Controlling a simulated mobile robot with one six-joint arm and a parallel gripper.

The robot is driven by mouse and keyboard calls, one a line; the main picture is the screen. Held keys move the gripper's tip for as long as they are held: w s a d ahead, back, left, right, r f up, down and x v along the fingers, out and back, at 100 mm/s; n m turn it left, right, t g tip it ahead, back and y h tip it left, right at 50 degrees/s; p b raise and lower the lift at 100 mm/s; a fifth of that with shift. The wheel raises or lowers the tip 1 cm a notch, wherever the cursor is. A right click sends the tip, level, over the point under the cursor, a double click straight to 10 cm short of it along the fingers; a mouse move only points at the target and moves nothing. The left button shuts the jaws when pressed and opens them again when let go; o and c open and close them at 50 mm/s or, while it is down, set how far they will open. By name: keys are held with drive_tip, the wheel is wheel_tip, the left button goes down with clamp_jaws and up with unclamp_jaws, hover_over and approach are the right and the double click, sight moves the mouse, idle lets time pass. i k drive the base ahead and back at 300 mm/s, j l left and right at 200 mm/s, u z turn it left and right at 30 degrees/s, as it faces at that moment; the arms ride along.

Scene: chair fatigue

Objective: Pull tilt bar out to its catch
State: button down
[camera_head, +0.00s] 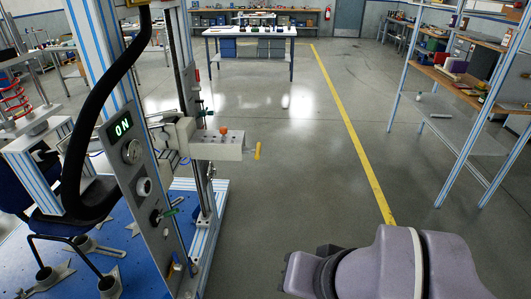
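The chair test rig stands at the left, with a blue-and-white striped frame (97,45) and a grey control panel (140,165) whose display reads "ON". A light metal bar (215,148) juts to the right from the rig's upright, with an orange knob (223,130) on top and a yellow handle (257,151) at its free end. It looks like the tilt bar, but I cannot be sure. Its catch cannot be made out. My lilac-grey arm shows at the bottom right, apart from the bar. My gripper's fingers are not visible.
A black-framed chair (60,240) is on the rig's blue base plate (130,262). A thick black hose (95,130) hangs before the frame. Shelving (445,80) stands at the right, a white workbench (250,32) at the back. The floor between, with a yellow line (350,125), is clear.

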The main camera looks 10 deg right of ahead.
sight(246, 149)
drive_tip(key=i+u, duration=0.1)
drive_tip(key=i, duration=0.5)
drive_tip(key=i+l, duration=0.2)
drive_tip(key=i, duration=0.35)
drive_tip(key=j+u, duration=0.05)
